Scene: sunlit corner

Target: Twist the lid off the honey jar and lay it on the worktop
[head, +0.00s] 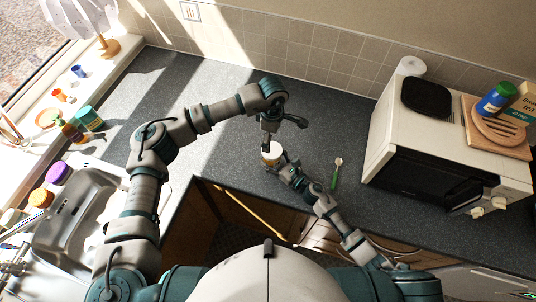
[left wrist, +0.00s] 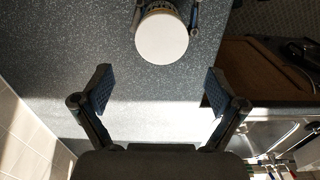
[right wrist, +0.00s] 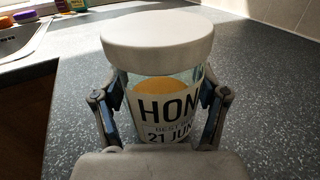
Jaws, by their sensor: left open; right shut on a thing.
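The honey jar (right wrist: 165,100) is clear glass with amber contents and a label showing "HON" and a date. It stands upright on the dark speckled worktop (head: 225,160). Its wide off-white lid (right wrist: 157,36) sits on top of it; the lid also shows from above in the left wrist view (left wrist: 162,38) and in the head view (head: 272,149). My right gripper (right wrist: 160,112) is shut around the jar's body, one finger on each side, below the lid. My left gripper (left wrist: 158,88) is open and empty, above and to one side of the lid, which lies beyond its fingertips.
A green-handled spoon (head: 336,174) lies right of the jar. The sink (head: 75,210) is at the left. The worktop left of and behind the jar is clear.

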